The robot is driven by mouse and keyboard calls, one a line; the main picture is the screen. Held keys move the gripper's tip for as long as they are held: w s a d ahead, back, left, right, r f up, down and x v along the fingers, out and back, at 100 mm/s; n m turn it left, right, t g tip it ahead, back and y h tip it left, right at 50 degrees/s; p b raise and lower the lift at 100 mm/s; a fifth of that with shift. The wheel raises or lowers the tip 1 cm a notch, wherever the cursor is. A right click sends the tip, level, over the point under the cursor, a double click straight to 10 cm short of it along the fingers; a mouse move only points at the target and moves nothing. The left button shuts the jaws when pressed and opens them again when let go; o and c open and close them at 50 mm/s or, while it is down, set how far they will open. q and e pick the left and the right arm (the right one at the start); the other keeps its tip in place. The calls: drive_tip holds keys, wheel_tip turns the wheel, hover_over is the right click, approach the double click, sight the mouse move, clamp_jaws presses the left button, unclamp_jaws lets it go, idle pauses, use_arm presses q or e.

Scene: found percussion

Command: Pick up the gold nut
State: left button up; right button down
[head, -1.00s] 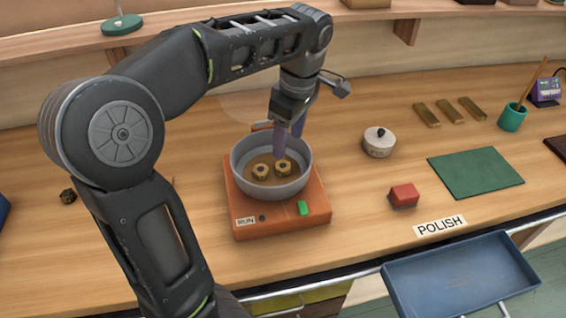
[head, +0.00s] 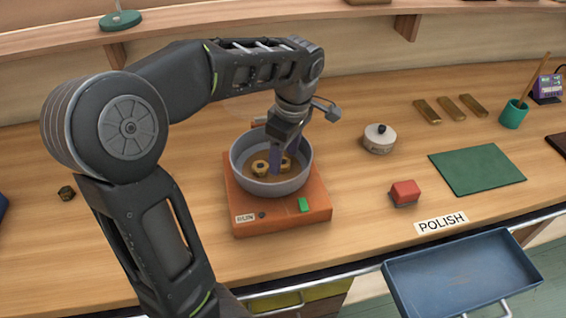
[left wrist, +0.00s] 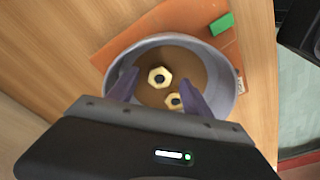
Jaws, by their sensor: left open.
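Two gold nuts with dark holes lie in the grey round bowl (head: 240,168). In the head view one gold nut (head: 260,168) is at the left and the other (head: 287,161) is partly behind my fingers. In the left wrist view the larger-looking nut (left wrist: 152,83) and the smaller-looking nut (left wrist: 171,104) both show. My left gripper (left wrist: 160,95) points down into the bowl, open, with its purple fingers on either side of the nuts. Nothing is held. It also shows in the head view (head: 278,168). My right gripper is not in view.
The bowl stands on an orange base (head: 290,218) with a green button (head: 303,205) and a RUN label.

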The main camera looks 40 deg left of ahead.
use_arm(q)
drive_tip(key=shift+a+f, duration=0.1)
drive_tip(key=shift+f, duration=0.55)
drive_tip(key=shift+c, duration=0.4)
clamp_jaws()
